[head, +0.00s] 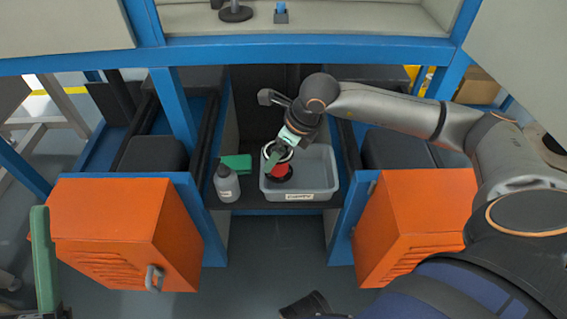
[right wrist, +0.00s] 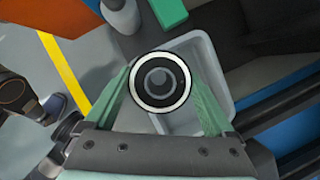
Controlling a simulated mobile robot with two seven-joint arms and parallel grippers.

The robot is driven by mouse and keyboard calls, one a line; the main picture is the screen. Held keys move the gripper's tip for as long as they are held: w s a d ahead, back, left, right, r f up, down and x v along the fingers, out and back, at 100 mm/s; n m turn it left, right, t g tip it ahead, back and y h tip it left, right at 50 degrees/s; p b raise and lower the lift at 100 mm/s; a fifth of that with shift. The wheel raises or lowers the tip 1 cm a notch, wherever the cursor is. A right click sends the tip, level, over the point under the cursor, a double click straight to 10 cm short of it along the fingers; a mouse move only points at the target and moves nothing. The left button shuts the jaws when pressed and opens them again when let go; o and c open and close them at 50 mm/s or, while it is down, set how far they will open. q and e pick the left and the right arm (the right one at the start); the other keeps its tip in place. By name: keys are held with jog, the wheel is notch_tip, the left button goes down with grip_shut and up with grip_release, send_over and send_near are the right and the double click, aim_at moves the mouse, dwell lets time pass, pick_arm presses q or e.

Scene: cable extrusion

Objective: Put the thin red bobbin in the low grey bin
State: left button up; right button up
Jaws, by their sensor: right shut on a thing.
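The thin red bobbin (head: 283,170) has a red core, dark flanges and a pale ring on its upper end. My right gripper (head: 276,157) is shut on it from above. In the right wrist view the bobbin's round end (right wrist: 160,82) sits between the two green fingers. The low grey bin (head: 321,170) stands on a dark shelf, and the bobbin is over or inside its left half. I cannot tell whether the bobbin touches the bin floor. Part of my left gripper (head: 45,262) shows at the lower left edge, and its opening cannot be made out.
Orange boxes (head: 120,225) (head: 415,222) flank the shelf. Blue frame posts stand on both sides, and a blue beam crosses above.

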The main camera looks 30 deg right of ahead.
jog(key=f, duration=0.1)
jog(key=w+d+f+b, duration=0.1)
jog(key=w+d+f, duration=0.1)
jog(key=f, duration=0.1)
jog(key=shift+w+d+f, duration=0.1)
jog(key=shift+w, duration=0.05)
jog(key=shift+w+f+b, duration=0.1)
jog(key=shift+f+b, duration=0.95)
jog(key=shift+f, duration=0.55)
jog(key=shift+f, duration=0.15)
jog(key=o, duration=1.1)
jog(key=shift+c, duration=0.2)
